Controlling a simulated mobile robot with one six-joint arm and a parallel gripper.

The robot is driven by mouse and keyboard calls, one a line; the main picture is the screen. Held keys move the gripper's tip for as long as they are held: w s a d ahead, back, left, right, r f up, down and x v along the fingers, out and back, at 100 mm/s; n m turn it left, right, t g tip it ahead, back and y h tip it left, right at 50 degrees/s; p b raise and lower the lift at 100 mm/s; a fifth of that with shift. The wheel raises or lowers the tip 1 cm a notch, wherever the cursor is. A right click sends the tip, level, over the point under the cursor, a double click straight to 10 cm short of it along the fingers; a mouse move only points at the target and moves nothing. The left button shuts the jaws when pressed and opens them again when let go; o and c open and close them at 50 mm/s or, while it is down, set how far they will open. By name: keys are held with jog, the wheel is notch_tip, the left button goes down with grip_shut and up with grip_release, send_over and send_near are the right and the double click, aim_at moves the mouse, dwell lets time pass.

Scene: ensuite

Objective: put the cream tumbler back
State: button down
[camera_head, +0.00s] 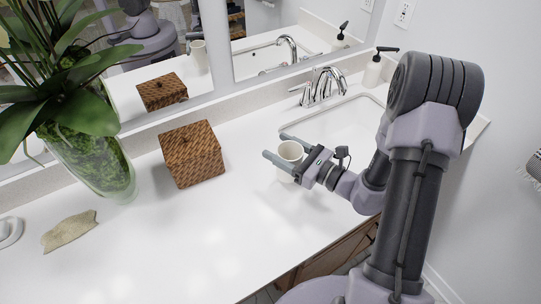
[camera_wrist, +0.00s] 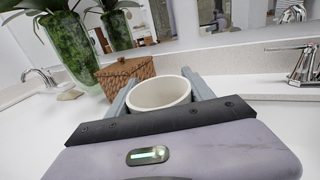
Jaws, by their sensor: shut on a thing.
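The cream tumbler (camera_head: 290,152) is between the two fingers of my gripper (camera_head: 283,151), in front of the sink. In the wrist view the tumbler (camera_wrist: 159,93) stands upright with its open mouth showing, and a finger of my gripper (camera_wrist: 160,92) lies along each side of it. My gripper is shut on it. The tumbler's base is partly hidden by the gripper, and I cannot tell whether it touches the counter.
A woven box (camera_head: 192,154) stands left of the tumbler, with a plant in a glass vase (camera_head: 95,160) further left. A beige cloth (camera_head: 69,231) lies at the left. The sink (camera_head: 335,128), faucet (camera_head: 322,87) and soap dispenser (camera_head: 377,70) are behind. The front counter is clear.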

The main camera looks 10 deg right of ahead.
jog(key=shift+x, duration=1.25)
jog(key=shift+w+a+f+b, duration=0.1)
jog(key=shift+w+f+b, duration=0.1)
jog(key=shift+f+b, duration=0.65)
jog(key=shift+w+a+f+b, duration=0.15)
jog(key=shift+f+b, duration=0.3)
jog(key=shift+f, duration=0.8)
jog(key=shift+c, duration=2)
grip_release()
jog(key=shift+r, duration=0.1)
